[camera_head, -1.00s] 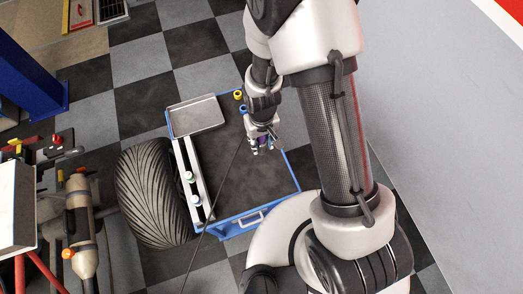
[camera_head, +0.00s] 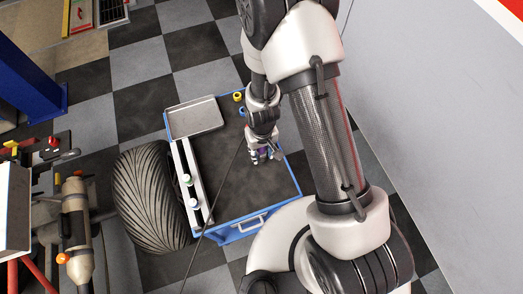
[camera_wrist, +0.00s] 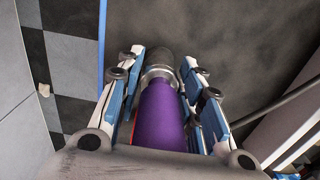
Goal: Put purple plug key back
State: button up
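The purple plug key (camera_wrist: 160,115) lies lengthwise between the fingers of my gripper (camera_wrist: 163,75) in the wrist view. It has a purple body with a metal collar and a dark round end pointing away from the camera. The fingers sit close along both sides and appear shut on it. In the head view, my gripper (camera_head: 264,156) is over the right part of the dark top of the blue cart (camera_head: 240,178), with a bit of purple showing between the fingers.
A metal tray (camera_head: 195,117) sits at the cart's back left corner. A yellow ring-like item (camera_head: 238,97) is at the back edge. A large tyre (camera_head: 150,195) stands against the cart's left side. The middle of the cart top is clear.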

jog(key=o, duration=0.3)
notch_tip(320, 180, up, 12)
jog(key=p, duration=0.4)
jog(key=shift+r, duration=0.25)
jog(key=s+d+r+m+t, duration=0.1)
jog(key=d+r, duration=0.2)
jog(key=r, duration=0.7)
jog(key=s+d+r+m+t, duration=0.1)
jog(key=d+r, duration=0.2)
jog(key=r, duration=0.7)
jog(key=shift+s+d+r+m+t, duration=0.2)
jog(key=shift+s+d+r+t, duration=0.45)
jog(key=shift+s+r, duration=1.2)
jog(key=shift+s+d+r+m+t, duration=0.2)
jog(key=shift+s+d+r, duration=0.75)
jog(key=shift+s+r, duration=0.85)
jog(key=shift+s+d+r+m+t, duration=0.2)
jog(key=shift+s+d+r+t, duration=0.45)
jog(key=shift+s+r, duration=1.15)
jog(key=shift+s+d+f, duration=0.15)
jog(key=shift+s+f, duration=0.05)
jog(key=shift+f, duration=0.05)
